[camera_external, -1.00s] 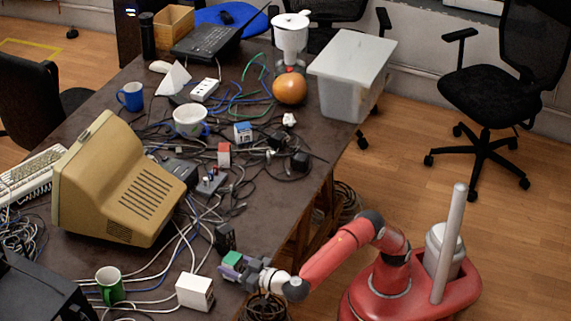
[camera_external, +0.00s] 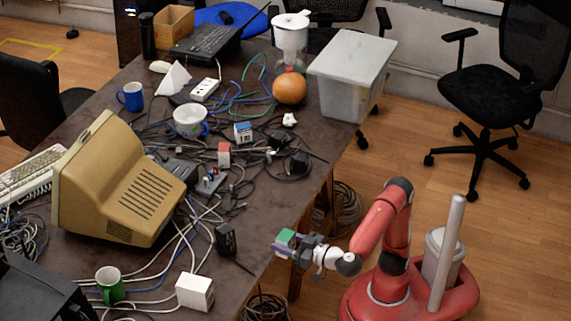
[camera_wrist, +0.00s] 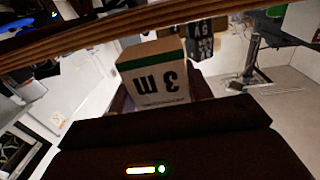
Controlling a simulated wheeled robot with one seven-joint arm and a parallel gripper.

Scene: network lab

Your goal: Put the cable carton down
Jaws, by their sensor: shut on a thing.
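The cable carton (camera_external: 286,236) is a small box with a green top, held at the table's near right edge in the external view. In the wrist view the carton (camera_wrist: 153,82) is brown with a green band and dark lettering that appears upside down. My gripper (camera_external: 284,247) is shut on the carton, its fingers partly hiding the carton's sides. The carton looks raised, near or just beyond the table edge; its exact height cannot be told. The dark table (camera_external: 235,279) lies to its left.
A white box (camera_external: 195,291), a black adapter (camera_external: 225,240) and a green mug (camera_external: 110,286) stand on the table's near part, among loose cables. A beige monitor (camera_external: 120,185) stands further left. A bare strip of tabletop runs along the right edge.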

